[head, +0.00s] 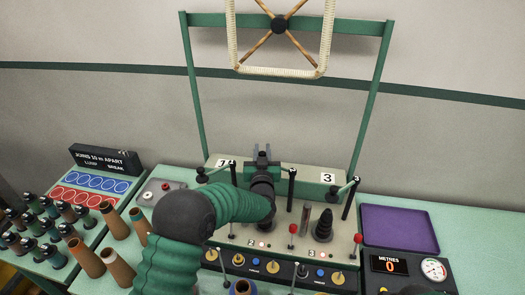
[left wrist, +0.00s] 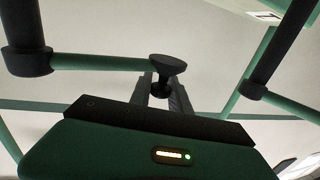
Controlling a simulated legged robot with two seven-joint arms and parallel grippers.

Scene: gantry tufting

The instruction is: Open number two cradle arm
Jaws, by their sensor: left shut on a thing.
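The number two cradle arm shows in the left wrist view as a green bar (left wrist: 100,62) running from a dark post (left wrist: 26,30) at left to a dark flared knob (left wrist: 168,64). My left gripper (left wrist: 166,90) has its two fingers on either side of the knob's stem and is shut on it. In the head view my left gripper (head: 263,155) is at the middle station, in front of the bench's back panel, and hides the middle cradle arm and number plate.
Number plates 1 (head: 223,163) and 3 (head: 328,178) flank the gripper. Black posts, a dark cone (head: 323,226) and red-knobbed levers (head: 292,231) stand close by. A green gantry frame (head: 193,80) rises behind. A purple tray (head: 398,228) lies right; brown cones (head: 116,222) stand left.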

